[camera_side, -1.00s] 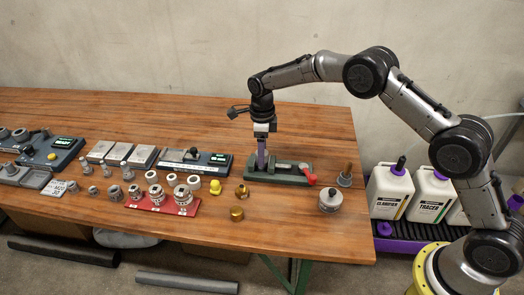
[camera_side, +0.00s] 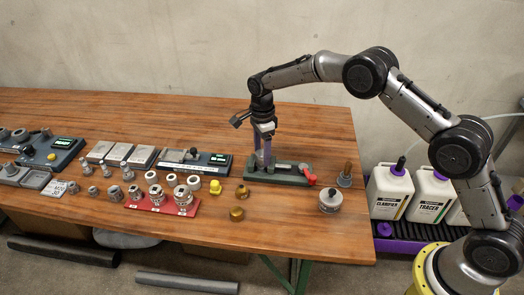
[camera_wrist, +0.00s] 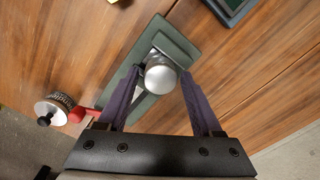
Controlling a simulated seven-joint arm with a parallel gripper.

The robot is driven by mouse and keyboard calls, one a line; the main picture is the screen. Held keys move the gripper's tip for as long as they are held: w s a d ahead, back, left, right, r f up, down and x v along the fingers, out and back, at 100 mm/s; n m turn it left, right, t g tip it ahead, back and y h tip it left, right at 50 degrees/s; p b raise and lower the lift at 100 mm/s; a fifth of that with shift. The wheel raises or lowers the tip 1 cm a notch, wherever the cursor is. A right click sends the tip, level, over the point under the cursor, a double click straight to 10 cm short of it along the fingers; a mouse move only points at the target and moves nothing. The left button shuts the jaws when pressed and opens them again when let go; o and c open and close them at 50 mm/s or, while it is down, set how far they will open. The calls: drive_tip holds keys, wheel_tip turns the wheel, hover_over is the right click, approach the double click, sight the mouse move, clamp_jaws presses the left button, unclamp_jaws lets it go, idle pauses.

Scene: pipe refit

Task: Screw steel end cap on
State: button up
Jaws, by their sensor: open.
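A round, shiny steel piece (camera_wrist: 161,76), apparently the steel end cap, sits at the green vise-like fixture (camera_wrist: 182,42). Whether it is threaded on cannot be seen. My gripper (camera_wrist: 160,74) is open, with its purple fingers on either side of the piece; a gap shows at the right finger, and the left finger is very close to it. In the side view my gripper (camera_side: 263,158) points down at the left end of the green fixture (camera_side: 292,181), and its fingers hide the cap there.
The fixture has a red handle (camera_side: 310,179). A grey round container (camera_side: 330,201) and a brush-like tool (camera_side: 345,175) stand to its right. Brass pieces (camera_side: 237,213), a yellow cap (camera_side: 215,187) and a red tray (camera_side: 150,204) of steel fittings lie to the left.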

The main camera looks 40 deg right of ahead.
drive_tip(key=n, duration=0.6)
idle(0.3)
drive_tip(key=n, duration=0.6)
drive_tip(key=n, duration=0.6)
drive_tip(key=shift+w, duration=0.1)
idle(0.4)
drive_tip(key=n, duration=0.6)
